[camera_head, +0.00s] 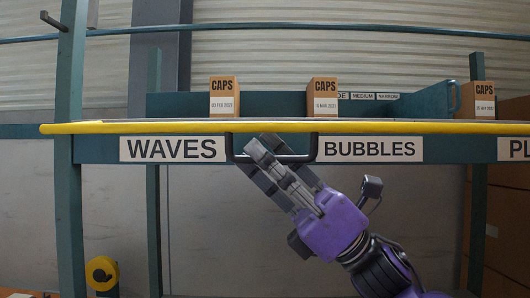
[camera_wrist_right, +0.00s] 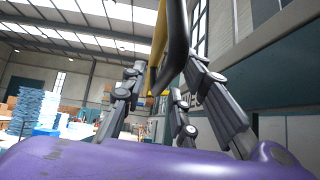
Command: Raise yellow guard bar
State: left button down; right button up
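The yellow guard bar (camera_head: 110,127) runs level across almost the whole head view, in front of a teal shelf. A black handle (camera_head: 232,147) hangs under it, between the WAVES and BUBBLES labels. My purple right gripper (camera_head: 262,149) reaches up from below with its grey fingertips at the handle. In the right wrist view the handle (camera_wrist_right: 174,48) lies between the spread fingers of my right gripper (camera_wrist_right: 166,72), with gaps showing at both sides. The yellow bar (camera_wrist_right: 158,35) shows beside it. My left gripper is not in view.
Orange CAPS boxes (camera_head: 224,93) (camera_head: 322,93) stand on the shelf behind the bar. A teal upright (camera_head: 67,200) stands at the left and a yellow roll (camera_head: 101,272) hangs low beside it. The space below the labels is mostly clear.

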grip_shut()
jog(key=shift+w+t, duration=0.1)
jog(key=shift+t, duration=0.2)
